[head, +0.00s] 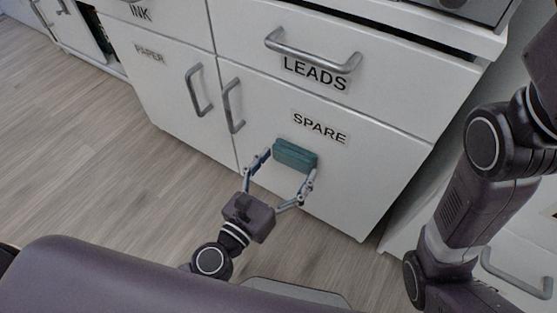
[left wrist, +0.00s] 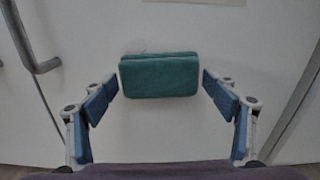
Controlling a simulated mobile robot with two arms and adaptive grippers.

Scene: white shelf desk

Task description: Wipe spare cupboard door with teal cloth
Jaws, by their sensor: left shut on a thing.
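The spare cupboard door (head: 365,175) is a white panel with a "SPARE" label (head: 319,127) and a vertical grey handle (head: 232,106) at its left edge. The teal cloth (head: 294,155) is a folded block in front of the door, just below the label. My left gripper (head: 285,170) is shut on the cloth, with a finger at each side. In the left wrist view the cloth (left wrist: 160,78) is in front of the white door (left wrist: 255,45). I cannot tell whether it touches the door. My right gripper is out of view.
Above the door is a "LEADS" drawer (head: 400,60) with a protruding grey handle (head: 313,55). To the left is the "PAPER" door (head: 165,80) with its own handle (head: 198,90). The wooden floor (head: 85,160) is clear at left. My right arm is at the right.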

